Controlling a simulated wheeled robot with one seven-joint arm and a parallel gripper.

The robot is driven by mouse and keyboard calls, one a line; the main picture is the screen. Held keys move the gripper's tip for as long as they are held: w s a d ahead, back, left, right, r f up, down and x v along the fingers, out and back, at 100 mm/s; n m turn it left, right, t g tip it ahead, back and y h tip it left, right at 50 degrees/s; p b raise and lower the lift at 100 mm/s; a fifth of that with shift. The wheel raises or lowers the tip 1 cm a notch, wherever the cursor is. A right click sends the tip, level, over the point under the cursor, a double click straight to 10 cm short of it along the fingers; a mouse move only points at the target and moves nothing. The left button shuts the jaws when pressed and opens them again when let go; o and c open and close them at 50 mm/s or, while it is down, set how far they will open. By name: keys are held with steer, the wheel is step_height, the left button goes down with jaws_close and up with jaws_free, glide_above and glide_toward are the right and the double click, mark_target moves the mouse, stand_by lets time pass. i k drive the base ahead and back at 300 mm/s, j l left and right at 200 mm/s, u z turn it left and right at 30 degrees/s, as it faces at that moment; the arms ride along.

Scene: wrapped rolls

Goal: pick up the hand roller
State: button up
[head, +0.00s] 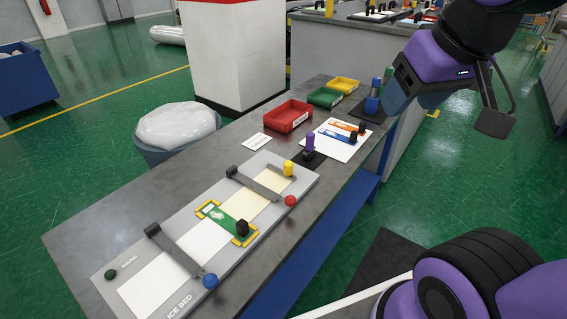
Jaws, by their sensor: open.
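A purple upright handle (310,142) stands on a small dark pad (313,160) near the middle of the bench. A blue upright piece (372,104) stands on another dark pad (369,116) farther back, with a green and blue top close by. I cannot tell for sure which of these is the hand roller; their lower parts are small in the view. My gripper (450,110) is open and empty at the upper right. It hangs over the bench's right side, apart from both pieces, nearest in the picture to the blue one.
The grey splice bed (140,262) has two clamp bars, coloured knobs and a green piece (228,221). Red (288,115), green (325,97) and yellow (343,86) trays line the far edge. A white sheet (346,150) with cutouts lies beside the purple handle. The near-left bench corner is clear.

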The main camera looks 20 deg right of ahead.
mark_target(309, 154)
steer(key=i+l, duration=0.15)
steer(key=l, duration=0.25)
steer(key=i+l+u, duration=0.1)
steer(key=l, duration=0.3)
steer(key=i+l, duration=0.15)
steer(key=l, duration=0.25)
steer(key=i+l+u, duration=0.1)
steer(key=l, duration=0.3)
steer(key=l+u, duration=0.1)
steer(key=u, duration=1.25)
